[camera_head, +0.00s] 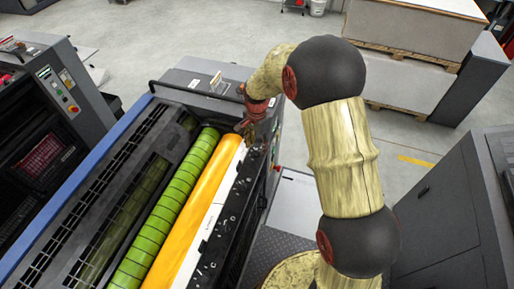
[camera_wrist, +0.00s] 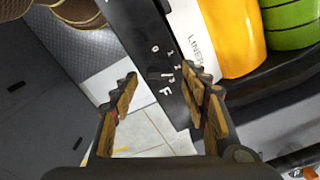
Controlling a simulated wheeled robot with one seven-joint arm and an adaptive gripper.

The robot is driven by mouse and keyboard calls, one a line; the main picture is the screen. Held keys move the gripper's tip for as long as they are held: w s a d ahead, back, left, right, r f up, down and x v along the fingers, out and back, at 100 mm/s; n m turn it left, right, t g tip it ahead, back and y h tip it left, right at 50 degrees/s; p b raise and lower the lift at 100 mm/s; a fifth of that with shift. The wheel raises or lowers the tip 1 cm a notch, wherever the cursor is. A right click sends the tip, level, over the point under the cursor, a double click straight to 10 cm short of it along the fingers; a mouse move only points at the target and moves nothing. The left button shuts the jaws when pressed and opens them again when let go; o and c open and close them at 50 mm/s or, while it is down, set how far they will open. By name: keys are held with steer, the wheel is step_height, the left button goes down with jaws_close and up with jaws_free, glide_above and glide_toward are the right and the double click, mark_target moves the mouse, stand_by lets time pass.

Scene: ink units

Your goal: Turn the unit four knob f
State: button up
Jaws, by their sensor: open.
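The knob f (camera_wrist: 160,73) seems to be a small dark shape on the black panel strip in the wrist view. A white letter F and small white numerals are printed beside it. Its outline is hard to tell from the black panel. My gripper (camera_wrist: 160,79) is open, with its wooden-looking fingers apart, and the letter F shows between them. The right finger overlaps the panel edge, and the left finger is over the floor. In the head view my gripper (camera_head: 252,130) is at the far end of the panel strip (camera_head: 222,235). I cannot tell whether it touches the knob.
A yellow roller (camera_head: 196,225) and a green roller (camera_head: 165,210) lie left of the panel. A blue rail (camera_head: 75,185) edges the unit. A grey cabinet (camera_head: 440,215) stands at the right. Tiled floor (camera_wrist: 145,133) shows below the panel.

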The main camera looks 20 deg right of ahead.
steer(key=shift+f, duration=0.7)
steer(key=c, duration=0.3)
steer(key=c, duration=0.7)
steer(key=shift+c, duration=0.6)
